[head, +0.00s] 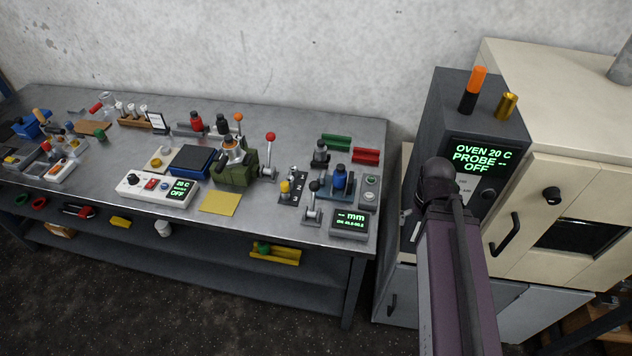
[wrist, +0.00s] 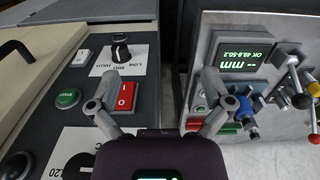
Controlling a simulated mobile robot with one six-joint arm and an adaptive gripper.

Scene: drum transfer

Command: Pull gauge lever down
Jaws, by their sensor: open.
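The gauge display (head: 350,222), reading "-- mm", stands at the right front corner of the bench; it also shows upside down in the wrist view (wrist: 240,52). Beside it, to its left in the head view, is a lever with a black knob (head: 314,186) standing up from a grey base. In the wrist view the black knob (wrist: 301,101) is near the right edge. My gripper (wrist: 160,78) is open and empty, left of the display and lever in the wrist view. My arm hides it in the head view.
The oven control box (head: 465,150) stands right of the bench, with a red switch (wrist: 124,97) below my gripper's left finger in the wrist view. A red-knobbed lever (head: 270,137) and a green press (head: 236,170) stand left of the gauge. A gap separates bench and oven.

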